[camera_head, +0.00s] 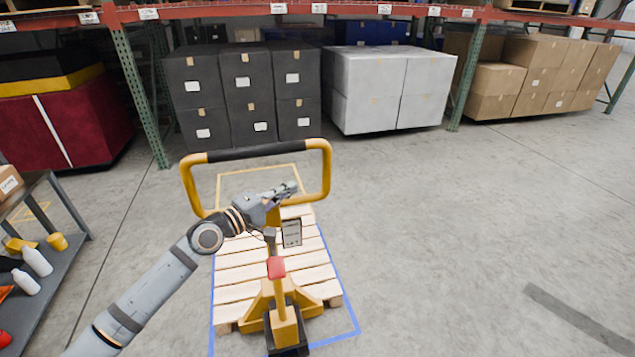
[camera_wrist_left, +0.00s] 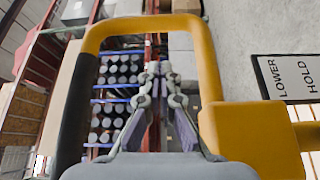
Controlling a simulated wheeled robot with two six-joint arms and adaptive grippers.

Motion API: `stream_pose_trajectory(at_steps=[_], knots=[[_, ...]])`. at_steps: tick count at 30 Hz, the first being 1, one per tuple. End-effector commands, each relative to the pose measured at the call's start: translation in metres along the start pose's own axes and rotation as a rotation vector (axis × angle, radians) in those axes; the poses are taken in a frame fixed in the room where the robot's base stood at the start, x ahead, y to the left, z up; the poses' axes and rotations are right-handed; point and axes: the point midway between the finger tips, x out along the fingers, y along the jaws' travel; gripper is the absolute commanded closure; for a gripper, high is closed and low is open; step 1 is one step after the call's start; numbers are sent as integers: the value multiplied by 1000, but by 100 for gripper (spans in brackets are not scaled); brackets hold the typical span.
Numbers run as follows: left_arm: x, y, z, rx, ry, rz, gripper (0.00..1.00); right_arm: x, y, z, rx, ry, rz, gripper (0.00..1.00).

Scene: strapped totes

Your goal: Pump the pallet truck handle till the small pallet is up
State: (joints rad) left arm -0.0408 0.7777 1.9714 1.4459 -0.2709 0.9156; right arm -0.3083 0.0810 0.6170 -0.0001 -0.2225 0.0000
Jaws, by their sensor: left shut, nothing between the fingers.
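The yellow pallet truck handle (camera_head: 326,170) is a loop with a black grip bar (camera_head: 255,152) across its top. It also shows large in the wrist view (camera_wrist_left: 207,70). My left gripper (camera_head: 290,188) is shut and empty, within the loop's outline and below the black bar. In the wrist view its fingertips (camera_wrist_left: 160,72) show inside the loop, apart from the bar. The small wooden pallet (camera_head: 235,275) sits over the truck's forks, behind the yellow pump body (camera_head: 284,325). Whether it is off the floor cannot be told. My right gripper is not in view.
A label plate (camera_wrist_left: 290,78) reading LOWER and HOLD is beside the handle. A blue floor outline (camera_head: 345,305) surrounds the pallet. A grey cart (camera_head: 60,260) with bottles stands left. A rack (camera_head: 130,95) with boxes is behind. The floor at right is clear.

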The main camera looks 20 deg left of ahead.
Motion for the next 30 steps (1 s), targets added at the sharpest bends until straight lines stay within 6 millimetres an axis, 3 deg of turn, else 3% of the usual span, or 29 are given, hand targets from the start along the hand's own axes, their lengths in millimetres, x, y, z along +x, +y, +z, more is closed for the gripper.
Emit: stream_pose_trajectory(at_steps=[13,15,21,30], knots=[[87,3,0,-4,1,4,100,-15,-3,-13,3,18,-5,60],[80,4,13,-2,-1,-2,100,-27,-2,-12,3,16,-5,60],[72,1,33,-1,1,-2,100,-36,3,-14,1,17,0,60],[71,-1,37,1,3,0,100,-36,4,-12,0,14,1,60]])
